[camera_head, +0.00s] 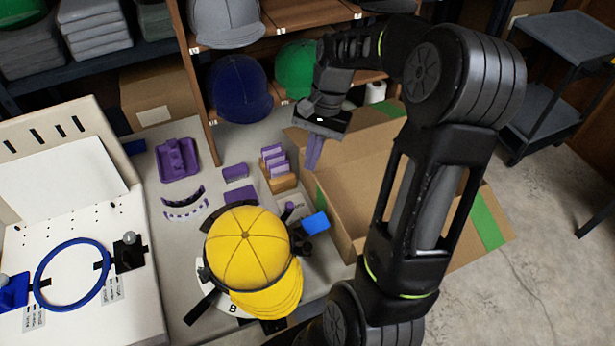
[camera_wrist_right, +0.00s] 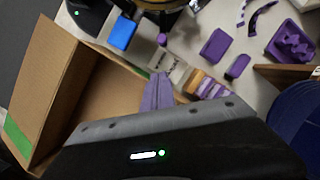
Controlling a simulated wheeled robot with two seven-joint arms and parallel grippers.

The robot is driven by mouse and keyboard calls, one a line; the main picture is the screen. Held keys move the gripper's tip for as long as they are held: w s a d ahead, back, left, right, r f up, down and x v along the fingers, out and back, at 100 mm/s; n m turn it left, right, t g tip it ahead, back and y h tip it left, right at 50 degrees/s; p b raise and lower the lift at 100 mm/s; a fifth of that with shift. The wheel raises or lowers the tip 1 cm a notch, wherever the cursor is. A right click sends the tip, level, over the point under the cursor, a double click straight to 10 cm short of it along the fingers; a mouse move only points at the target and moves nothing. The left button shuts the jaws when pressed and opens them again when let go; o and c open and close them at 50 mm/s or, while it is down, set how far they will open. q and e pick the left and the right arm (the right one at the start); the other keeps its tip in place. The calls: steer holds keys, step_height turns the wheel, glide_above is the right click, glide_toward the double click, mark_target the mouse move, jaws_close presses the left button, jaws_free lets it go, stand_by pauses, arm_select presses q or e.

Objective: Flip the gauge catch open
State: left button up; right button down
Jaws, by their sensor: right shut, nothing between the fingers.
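A yellow cap (camera_head: 246,250) sits on a round holder on the bench, with dark bars and a plate marked 8 showing around its lower edge. A small blue tab (camera_head: 315,222) on a dark part stands right beside the cap, and it also shows in the right wrist view (camera_wrist_right: 122,33). I cannot tell for sure which part is the gauge catch. My left gripper is out of view.
The open cardboard box (camera_head: 362,190) stands right of the bench. Purple blocks (camera_head: 235,172), an orange-tan card holder (camera_head: 282,180) and a purple tray (camera_head: 178,160) lie behind the cap. A white board with a blue hoop (camera_head: 72,275) is at left. Shelves with caps (camera_head: 240,88) stand behind.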

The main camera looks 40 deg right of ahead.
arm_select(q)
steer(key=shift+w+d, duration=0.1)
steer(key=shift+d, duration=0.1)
arm_select(e)
steer(key=shift+d+v, duration=0.15)
steer(key=shift+v, duration=0.6)
steer(key=shift+d+v, duration=0.15)
steer(key=shift+v, duration=0.6)
steer(key=shift+w+f, duration=0.1)
arm_select(q)
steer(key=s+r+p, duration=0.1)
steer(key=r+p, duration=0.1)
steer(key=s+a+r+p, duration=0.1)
steer(key=p, duration=0.1)
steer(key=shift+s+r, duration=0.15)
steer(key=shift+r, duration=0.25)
arm_select(e)
steer(key=w+a+n+g+h, duration=0.1)
steer(key=w+a+n, duration=0.2)
steer(key=w+n, duration=0.1)
steer(key=shift+w+r+g, duration=0.35)
steer(key=shift+w+g, duration=0.05)
steer(key=shift+w, duration=0.35)
steer(key=shift+s, duration=0.1)
